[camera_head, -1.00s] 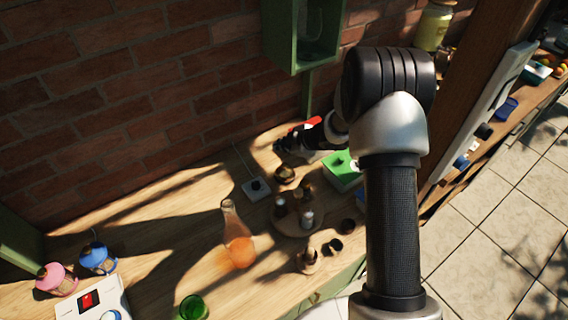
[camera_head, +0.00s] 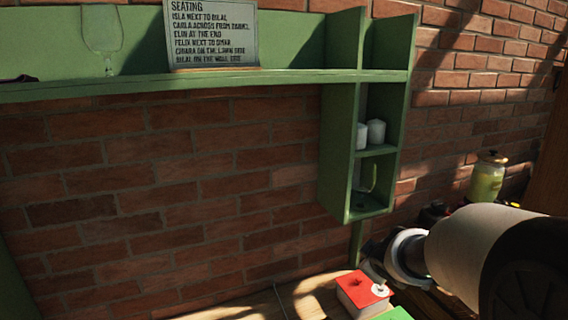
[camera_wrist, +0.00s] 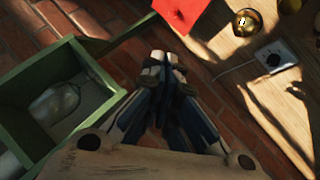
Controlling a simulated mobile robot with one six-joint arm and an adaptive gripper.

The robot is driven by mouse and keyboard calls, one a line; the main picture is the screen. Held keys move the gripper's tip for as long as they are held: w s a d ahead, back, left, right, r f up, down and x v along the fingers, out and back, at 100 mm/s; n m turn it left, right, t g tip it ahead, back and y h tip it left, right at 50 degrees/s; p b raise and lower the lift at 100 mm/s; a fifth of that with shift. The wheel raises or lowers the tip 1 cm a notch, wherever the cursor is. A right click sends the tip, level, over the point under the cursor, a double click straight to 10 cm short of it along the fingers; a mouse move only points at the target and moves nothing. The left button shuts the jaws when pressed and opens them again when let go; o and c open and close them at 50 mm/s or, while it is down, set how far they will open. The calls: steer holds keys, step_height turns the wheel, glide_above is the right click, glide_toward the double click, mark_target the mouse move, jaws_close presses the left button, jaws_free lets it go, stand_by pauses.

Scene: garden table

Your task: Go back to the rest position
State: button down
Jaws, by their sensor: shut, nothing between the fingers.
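My gripper (camera_wrist: 162,68) shows in the wrist view with its fingers together and nothing between them. It is above the edge of the wooden table (camera_wrist: 262,95), with brick wall behind it.
A green shelf (camera_head: 250,85) with cubbies is on the wall; its cubby holding a glass (camera_wrist: 62,98) is left of my gripper. A red box (camera_head: 362,292) stands on the table below my arm. A jar (camera_head: 488,178) stands behind it. A small gold object (camera_wrist: 246,22) and a white plate with a black knob (camera_wrist: 275,57) lie on the table.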

steer(key=s+r+m+g+h+b, duration=0.1)
steer(key=s+r+m, duration=0.1)
steer(key=s, duration=0.5)
steer(key=s+r+m+g, duration=0.1)
steer(key=s+r+m, duration=0.15)
steer(key=s, duration=0.45)
steer(key=s+a+f+m+g+y, duration=0.1)
steer(key=s+a+f+m, duration=0.1)
steer(key=s, duration=0.8)
steer(key=s+a+f+m+g+y+b, duration=0.1)
steer(key=s+a, duration=0.4)
steer(key=s, duration=0.5)
steer(key=shift+a+f+m+g+y, duration=0.2)
steer(key=shift+f+m+g+y, duration=0.15)
steer(key=shift+f, duration=0.1)
